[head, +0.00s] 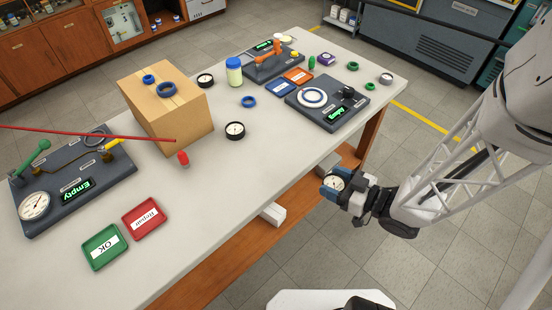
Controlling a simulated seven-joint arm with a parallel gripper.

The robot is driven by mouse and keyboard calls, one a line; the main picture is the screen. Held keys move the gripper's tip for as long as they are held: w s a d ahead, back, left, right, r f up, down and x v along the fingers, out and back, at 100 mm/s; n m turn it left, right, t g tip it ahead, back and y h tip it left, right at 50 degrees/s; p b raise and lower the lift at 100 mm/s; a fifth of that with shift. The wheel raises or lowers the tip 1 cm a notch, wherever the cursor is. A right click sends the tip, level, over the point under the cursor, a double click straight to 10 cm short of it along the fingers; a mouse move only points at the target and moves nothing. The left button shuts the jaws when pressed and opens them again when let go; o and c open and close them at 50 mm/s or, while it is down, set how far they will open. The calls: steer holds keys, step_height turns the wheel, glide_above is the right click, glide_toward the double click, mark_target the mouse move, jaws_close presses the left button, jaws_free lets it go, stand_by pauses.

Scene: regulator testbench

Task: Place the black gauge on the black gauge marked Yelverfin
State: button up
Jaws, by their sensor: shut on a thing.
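My gripper (338,187) is shut on a gauge with a white dial (334,183), in front of the table's near edge, apart from the table. The fingers partly hide the gauge's rim, so its colour is hard to tell. One black gauge (235,130) lies face up on the middle of the table, right of the cardboard box. Another black gauge (205,80) lies farther back, beside the box's far right corner. I cannot read a Yelverfin marking on any gauge.
The cardboard box (185,125) carries blue rings. A dark testbench panel (318,115) with a green display stands at the right, another (100,185) at the left. Red (130,228) and green (92,262) trays lie at the front left. A thin red rod (90,134) crosses the left side.

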steer(key=shift+w+a, duration=0.1)
glide_toward(276, 160)
steer(key=shift+w+a+r, duration=0.4)
steer(key=shift+w+a, duration=0.2)
steer(key=shift+a, duration=0.3)
steer(key=shift+w+a+r, duration=0.4)
steer(key=shift+w+a, duration=0.15)
steer(key=shift+a, duration=0.3)
steer(key=shift+w+a+r, duration=0.4)
steer(key=shift+w+a, duration=0.2)
steer(key=shift+a, duration=0.3)
steer(key=shift+r+x, duration=0.15)
steer(key=shift+x, duration=0.65)
steer(key=shift+r+x, duration=0.1)
steer(key=shift+x, duration=0.75)
steer(key=shift+w+a+f, duration=0.1)
steer(key=shift+a+f, duration=0.05)
steer(key=shift+f, duration=0.4)
steer(key=shift+f, duration=0.15)
steer(key=o, duration=1)
